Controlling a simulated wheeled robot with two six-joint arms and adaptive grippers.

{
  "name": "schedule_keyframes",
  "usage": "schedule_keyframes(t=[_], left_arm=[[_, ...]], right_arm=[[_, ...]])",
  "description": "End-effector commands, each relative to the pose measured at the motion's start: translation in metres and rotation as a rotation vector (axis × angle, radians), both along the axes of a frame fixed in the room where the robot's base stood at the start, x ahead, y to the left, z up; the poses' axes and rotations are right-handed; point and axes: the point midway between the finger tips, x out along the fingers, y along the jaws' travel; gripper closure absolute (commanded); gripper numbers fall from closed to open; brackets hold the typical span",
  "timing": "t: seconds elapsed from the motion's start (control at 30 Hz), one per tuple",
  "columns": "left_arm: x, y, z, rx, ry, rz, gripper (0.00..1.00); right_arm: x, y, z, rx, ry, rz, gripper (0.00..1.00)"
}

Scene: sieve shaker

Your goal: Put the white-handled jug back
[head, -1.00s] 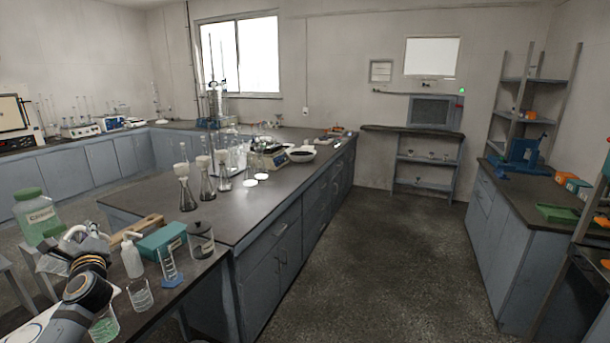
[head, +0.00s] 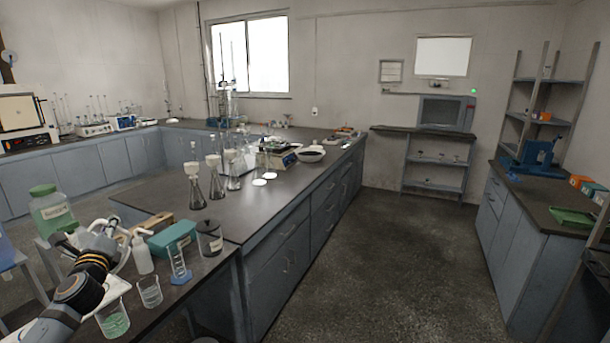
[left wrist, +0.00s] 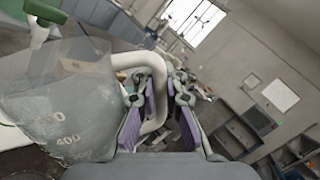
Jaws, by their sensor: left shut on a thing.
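The white-handled jug (left wrist: 58,100) is a clear, graduated vessel with a thick white handle. It fills the left side of the left wrist view, tilted in that picture. My left gripper (left wrist: 160,90) is shut on the jug's white handle (left wrist: 157,120), with its purple-lined fingers on either side of it. In the head view my left gripper (head: 110,238) is at the lower left, over the near bench end. The jug's body is mostly hidden or hard to make out there. My right gripper is out of view.
Close to my left gripper stand a white wash bottle (head: 142,254), a teal box (head: 171,240), a blue-based cylinder (head: 179,263), a dark-lidded jar (head: 209,238), a small beaker (head: 149,291), a beaker with green liquid (head: 113,320) and a green-capped jar (head: 50,210). Several flasks stand farther back.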

Motion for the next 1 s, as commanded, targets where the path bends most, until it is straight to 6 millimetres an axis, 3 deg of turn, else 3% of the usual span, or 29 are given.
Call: schedule_keyframes(t=[0.47, 0.7, 1.0], left_arm=[[0.009, -0.074, -0.051, -0.003, 0.002, -0.464, 1.00], [-0.006, -0.121, -0.088, -0.004, -0.001, -0.761, 1.00], [-0.032, -0.155, -0.119, -0.002, -0.003, -1.001, 1.00]], right_arm=[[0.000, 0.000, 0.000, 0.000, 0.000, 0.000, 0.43], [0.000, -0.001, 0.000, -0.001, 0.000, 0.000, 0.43], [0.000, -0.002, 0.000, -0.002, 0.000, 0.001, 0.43]])
